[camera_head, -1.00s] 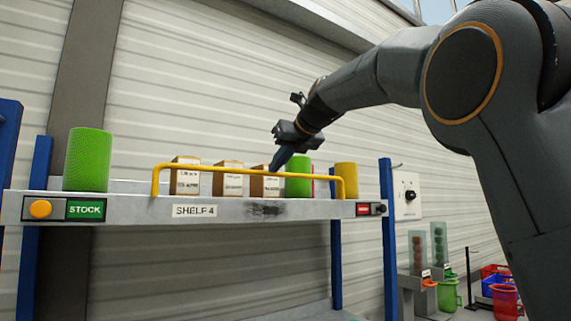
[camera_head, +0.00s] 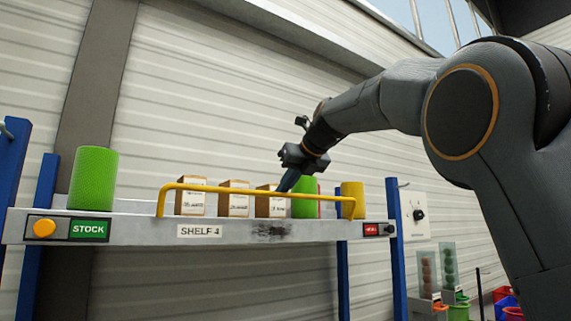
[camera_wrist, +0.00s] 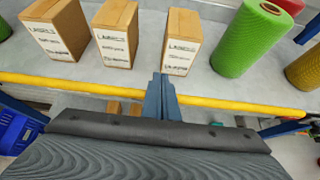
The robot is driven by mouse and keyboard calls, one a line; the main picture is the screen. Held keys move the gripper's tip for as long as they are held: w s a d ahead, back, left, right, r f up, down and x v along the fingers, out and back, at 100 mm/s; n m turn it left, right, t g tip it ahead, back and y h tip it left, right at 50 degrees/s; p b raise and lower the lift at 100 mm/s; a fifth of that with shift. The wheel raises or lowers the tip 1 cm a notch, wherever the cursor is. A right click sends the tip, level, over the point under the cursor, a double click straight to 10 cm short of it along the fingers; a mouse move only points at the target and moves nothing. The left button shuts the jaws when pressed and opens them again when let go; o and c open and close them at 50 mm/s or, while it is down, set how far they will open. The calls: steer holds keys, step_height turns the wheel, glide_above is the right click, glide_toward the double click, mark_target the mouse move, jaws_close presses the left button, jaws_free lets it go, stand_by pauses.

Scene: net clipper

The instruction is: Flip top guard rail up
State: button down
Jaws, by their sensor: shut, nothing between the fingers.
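The yellow guard rail (camera_head: 240,189) stands raised along the front edge of the shelf (camera_head: 130,229), its bar in front of the boxes and its ends bent down to the shelf. It also shows in the wrist view (camera_wrist: 230,103), running across the picture. My gripper (camera_head: 283,189) is shut and empty, pointing down at the rail's right half, near the right box. In the wrist view the shut fingertips (camera_wrist: 161,78) overlap the rail and reach past it toward the boxes. I cannot tell whether they touch the rail.
Behind the rail stand cardboard boxes (camera_head: 234,199), a green roll (camera_head: 304,197) and a yellow roll (camera_head: 352,199). A larger green roll (camera_head: 93,178) stands at the left. Blue posts (camera_head: 397,250) flank the shelf. The space above the boxes is open.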

step_height(320, 180, up, 11)
steer(key=s, duration=0.2)
steer(key=shift+f+p, duration=0.2)
steer(key=shift+p, duration=0.15)
stand_by(0.4)
steer(key=shift+d, duration=0.1)
